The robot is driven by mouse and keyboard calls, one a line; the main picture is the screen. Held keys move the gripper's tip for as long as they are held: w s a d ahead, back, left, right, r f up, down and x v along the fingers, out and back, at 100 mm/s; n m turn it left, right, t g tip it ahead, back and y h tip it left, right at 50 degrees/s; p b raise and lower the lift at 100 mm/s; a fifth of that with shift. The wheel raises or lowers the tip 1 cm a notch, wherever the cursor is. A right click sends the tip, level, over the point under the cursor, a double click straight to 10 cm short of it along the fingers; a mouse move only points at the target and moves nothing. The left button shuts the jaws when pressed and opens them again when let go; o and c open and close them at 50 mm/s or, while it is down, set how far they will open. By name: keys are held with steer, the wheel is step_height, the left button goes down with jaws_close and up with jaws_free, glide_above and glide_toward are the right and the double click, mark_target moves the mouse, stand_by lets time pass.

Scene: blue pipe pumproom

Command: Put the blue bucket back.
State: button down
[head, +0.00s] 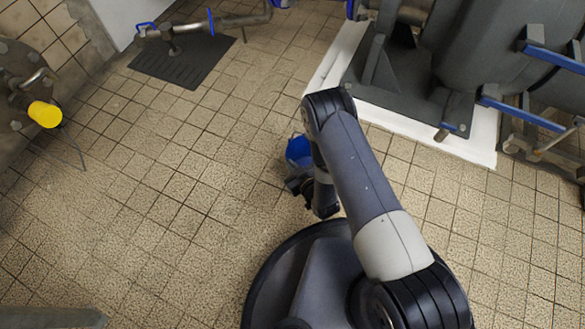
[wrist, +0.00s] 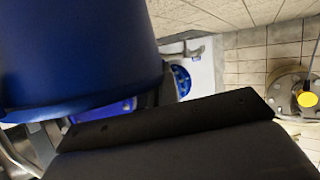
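The blue bucket (head: 299,151) shows in the head view just beyond my gripper (head: 300,185), partly hidden by my arm. A thin handle shows at its top. In the wrist view a large blue rounded body, the bucket (wrist: 75,50), fills the upper left very close to the camera. A dark flat part of my gripper (wrist: 165,118) crosses below it. I cannot tell whether the fingers touch or hold the bucket, because their tips are hidden.
A dark mat (head: 160,70) lies at the upper left under a pipe with blue handles. A yellow-capped fitting (head: 45,113) is on the left wall. A grey machine (head: 470,50) stands on a white plinth (head: 480,148) at the right. The tiled floor at left is clear.

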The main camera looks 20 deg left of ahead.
steer(key=shift+f, duration=0.25)
steer(key=c, duration=1.7)
jaws_free()
steer(key=shift+r, duration=0.15)
